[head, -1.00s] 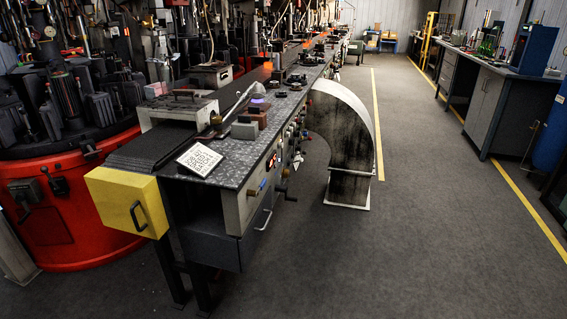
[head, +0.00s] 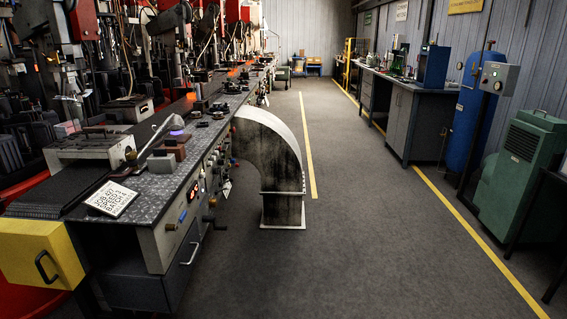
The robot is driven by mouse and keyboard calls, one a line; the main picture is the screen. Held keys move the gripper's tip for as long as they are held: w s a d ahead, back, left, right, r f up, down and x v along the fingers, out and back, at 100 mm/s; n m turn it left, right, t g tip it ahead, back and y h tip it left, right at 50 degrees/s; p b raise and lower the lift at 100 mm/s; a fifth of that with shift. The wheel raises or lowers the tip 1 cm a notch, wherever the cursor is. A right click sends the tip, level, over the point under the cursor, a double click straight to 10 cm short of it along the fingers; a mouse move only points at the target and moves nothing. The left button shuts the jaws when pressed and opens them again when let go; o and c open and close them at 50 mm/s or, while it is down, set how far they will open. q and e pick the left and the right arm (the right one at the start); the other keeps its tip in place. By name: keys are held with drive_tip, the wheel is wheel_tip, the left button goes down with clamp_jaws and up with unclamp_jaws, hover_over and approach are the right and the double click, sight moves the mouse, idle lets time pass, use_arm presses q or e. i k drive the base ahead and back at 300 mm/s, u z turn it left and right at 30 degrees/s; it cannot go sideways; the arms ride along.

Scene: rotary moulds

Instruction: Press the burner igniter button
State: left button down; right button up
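The burner igniter button cannot be picked out for sure. The long grey workbench (head: 150,200) at the left has a front panel (head: 162,237) with small knobs, a red lit display (head: 183,216) and a black crank handle (head: 210,220). More small controls (head: 216,165) line the bench side farther back, too small to tell apart. A purple-blue glow (head: 176,132) shows on the bench top by a slanted metal tool (head: 155,137). Neither of my grippers is in view.
A curved grey duct (head: 268,160) stands on the floor right of the bench. A yellow box (head: 40,252) with a handle juts from the bench's near end. A green cabinet (head: 520,175) and blue tank (head: 469,110) stand at the right. The floor between is clear.

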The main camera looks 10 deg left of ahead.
sight(175, 122)
drive_tip(key=z, duration=0.75)
drive_tip(key=i, duration=2.4)
drive_tip(key=u, duration=1.15)
drive_tip(key=i, duration=1.2)
drive_tip(key=u, duration=1.25)
